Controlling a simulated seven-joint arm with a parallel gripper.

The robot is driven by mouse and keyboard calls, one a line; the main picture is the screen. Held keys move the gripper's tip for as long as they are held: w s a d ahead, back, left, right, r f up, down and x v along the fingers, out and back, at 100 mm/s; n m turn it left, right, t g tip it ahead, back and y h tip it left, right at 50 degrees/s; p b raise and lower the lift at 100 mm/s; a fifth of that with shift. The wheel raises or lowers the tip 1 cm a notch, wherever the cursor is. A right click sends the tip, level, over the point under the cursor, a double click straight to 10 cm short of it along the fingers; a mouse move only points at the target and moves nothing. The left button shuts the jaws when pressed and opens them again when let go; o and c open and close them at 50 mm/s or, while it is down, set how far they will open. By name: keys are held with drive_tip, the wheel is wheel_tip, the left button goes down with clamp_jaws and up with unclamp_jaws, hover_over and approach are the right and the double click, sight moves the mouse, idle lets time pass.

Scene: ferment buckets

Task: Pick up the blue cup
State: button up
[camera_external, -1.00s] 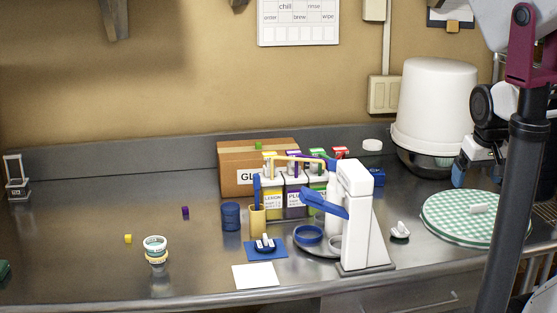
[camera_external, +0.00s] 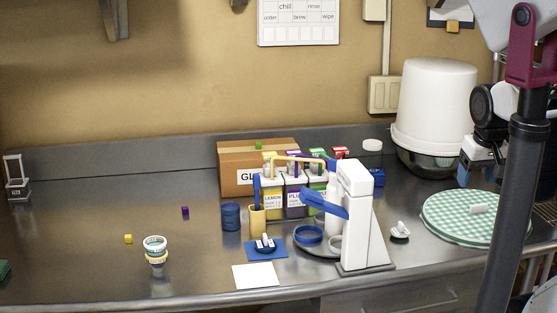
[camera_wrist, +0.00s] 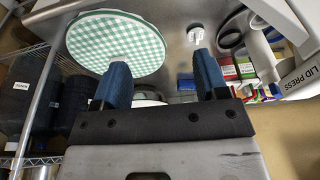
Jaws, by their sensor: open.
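In the external view my gripper is at the right edge, partly hidden behind a dark post, with a blue fingertip (camera_external: 463,174) beside the large white bucket. It is far to the right of the blue cup.
A white lever press (camera_external: 356,215) stands right of the cup, with bottles and boxes behind it. A green checked round mat (camera_external: 475,232) lies at the right. A small stacked cup (camera_external: 155,252) and yellow and purple cubes sit at the left, where the counter is mostly clear.

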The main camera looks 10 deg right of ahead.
idle(0.3)
drive_tip(key=w+a+r+n+h, duration=0.1)
drive_tip(key=w+a+n+h, duration=0.2)
drive_tip(key=w+n, duration=0.35)
drive_tip(key=w+a+n+h, duration=0.3)
drive_tip(key=w, duration=0.6)
drive_tip(key=w+a+n+t+h, duration=0.3)
drive_tip(key=w+a+n+t, duration=0.2)
drive_tip(key=w+a+n, duration=0.55)
drive_tip(key=w+a+f+n+t+y, duration=0.15)
drive_tip(key=a+n+t, duration=0.25)
drive_tip(key=a, duration=1)
drive_tip(key=w+a+f+n+t+y, duration=0.1)
drive_tip(key=w+a+f+n+t, duration=0.2)
drive_tip(key=a, duration=1)
drive_tip(key=s+a+f+n+t+y, duration=0.3)
drive_tip(key=s+a+f+n+y, duration=0.2)
drive_tip(key=a+f+n, duration=0.3)
drive_tip(key=shift+f+n+y, duration=0.3)
drive_tip(key=shift+f+y, duration=0.05)
drive_tip(key=shift+f, duration=0.15)
